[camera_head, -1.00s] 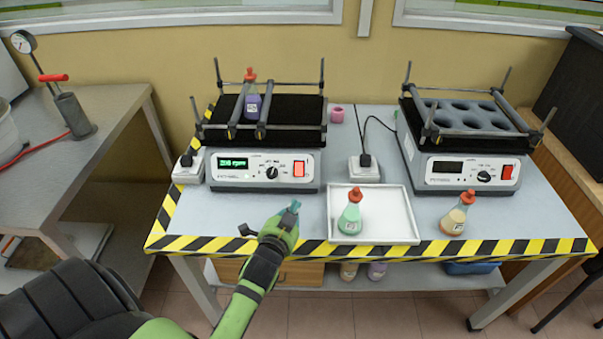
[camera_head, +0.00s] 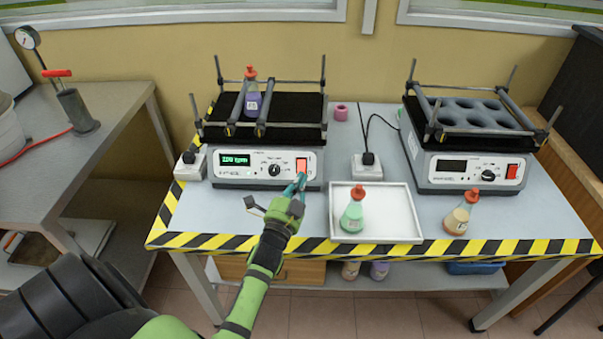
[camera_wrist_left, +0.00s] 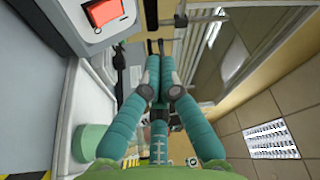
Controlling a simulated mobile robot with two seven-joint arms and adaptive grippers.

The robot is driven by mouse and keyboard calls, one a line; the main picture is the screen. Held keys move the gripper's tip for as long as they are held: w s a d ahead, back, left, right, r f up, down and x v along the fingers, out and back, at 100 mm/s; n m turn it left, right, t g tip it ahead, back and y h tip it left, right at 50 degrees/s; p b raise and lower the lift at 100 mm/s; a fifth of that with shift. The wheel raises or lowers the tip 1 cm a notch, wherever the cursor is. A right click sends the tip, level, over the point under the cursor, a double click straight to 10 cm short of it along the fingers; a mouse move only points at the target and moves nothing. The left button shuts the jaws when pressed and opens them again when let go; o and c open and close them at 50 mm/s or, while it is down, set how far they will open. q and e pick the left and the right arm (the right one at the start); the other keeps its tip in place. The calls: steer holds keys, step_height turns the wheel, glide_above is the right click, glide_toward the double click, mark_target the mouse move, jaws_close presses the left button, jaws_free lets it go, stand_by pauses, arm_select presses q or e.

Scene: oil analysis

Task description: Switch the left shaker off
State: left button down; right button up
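The left shaker (camera_head: 240,183) stands at the left of the table, with a purple flask (camera_head: 253,105) with a red cap on its black platform. Its display (camera_head: 235,160) is lit with green digits. Its red switch (camera_head: 301,164) is at the right of the front panel and also shows at the top left of the left wrist view (camera_wrist_left: 102,12). My left gripper (camera_head: 299,180) is just in front of and below the switch, its teal fingertips close together and empty. I cannot tell whether they touch the panel. My right gripper is not in view.
A white tray (camera_head: 404,228) with a green flask (camera_head: 352,212) lies right of my left gripper. An orange-brown flask (camera_head: 459,217) stands further right. The right shaker (camera_head: 440,178), with a dark display, is behind it. A white socket block (camera_head: 366,170) is between the shakers.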

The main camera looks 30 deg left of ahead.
mark_target(305, 165)
arm_select(q)
steer(key=w+a+f+b, duration=0.3)
steer(key=w+f+b, duration=0.1)
steer(key=w+b, duration=0.1)
steer(key=shift+w+f+b, duration=0.15)
steer(key=shift+f+b, duration=0.05)
steer(key=shift+b, duration=0.1)
steer(key=shift+a, duration=0.1)
steer(key=shift+f, duration=0.1)
stand_by(1.2)
steer(key=shift+w+a+f+b, duration=0.15)
steer(key=shift+w+a+b, duration=0.05)
steer(key=shift+w+b, duration=0.15)
steer(key=shift+w+a+f+b, duration=0.1)
steer(key=shift+f+b, duration=0.05)
steer(key=shift+b, duration=0.15)
stand_by(0.4)
stand_by(0.3)
steer(key=shift+s+d+r+p, duration=0.3)
steer(key=shift+s+r+p, duration=0.2)
steer(key=shift+p, duration=0.25)
